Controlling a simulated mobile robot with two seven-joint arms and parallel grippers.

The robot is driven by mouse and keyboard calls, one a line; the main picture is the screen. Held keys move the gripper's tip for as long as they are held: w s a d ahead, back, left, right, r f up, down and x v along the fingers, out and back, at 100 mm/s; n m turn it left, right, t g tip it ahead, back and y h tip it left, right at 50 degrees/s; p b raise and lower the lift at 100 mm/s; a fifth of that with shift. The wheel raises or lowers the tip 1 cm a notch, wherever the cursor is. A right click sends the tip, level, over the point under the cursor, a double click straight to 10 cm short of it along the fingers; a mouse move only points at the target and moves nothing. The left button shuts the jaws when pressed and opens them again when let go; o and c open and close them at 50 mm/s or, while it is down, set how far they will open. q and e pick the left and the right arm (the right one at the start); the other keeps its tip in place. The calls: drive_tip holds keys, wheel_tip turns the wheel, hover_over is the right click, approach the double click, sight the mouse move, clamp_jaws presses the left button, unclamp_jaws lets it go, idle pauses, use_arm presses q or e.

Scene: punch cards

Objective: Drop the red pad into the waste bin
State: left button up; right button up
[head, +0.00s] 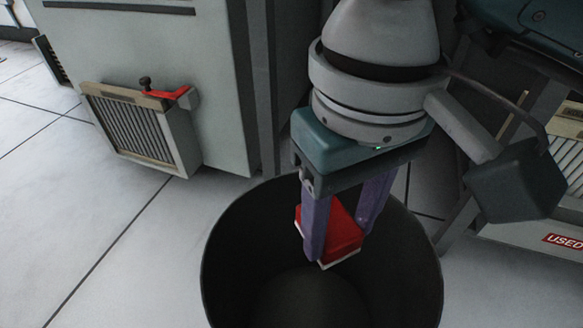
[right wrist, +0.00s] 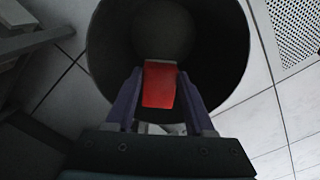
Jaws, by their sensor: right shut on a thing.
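The red pad (head: 343,232) is between the purple fingers of my right gripper (head: 340,235), which is shut on it. A pale edge shows along the pad's lower side. The gripper points down over the open mouth of the dark waste bin (head: 222,262), and the pad hangs at the mouth, clear of the bin's floor. In the right wrist view the red pad (right wrist: 159,84) lies between the fingers of my right gripper (right wrist: 158,95), with the round waste bin (right wrist: 105,50) behind it. The bin looks empty where its inside shows. My left gripper is not in view.
A grey cabinet (head: 160,60) stands behind the bin, with a slatted box (head: 140,130) with a red part on its side. A unit with a red "USED" label (head: 563,241) is at the right. Tiled floor (head: 60,220) is clear at the left.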

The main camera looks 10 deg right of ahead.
drive_tip(key=shift+f+b, duration=0.3)
drive_tip(key=shift+f, duration=0.45)
drive_tip(key=o, duration=1.3)
wheel_tip(320, 180, up, 10)
drive_tip(key=p, duration=0.7)
drive_tip(key=shift+w+f, duration=0.1)
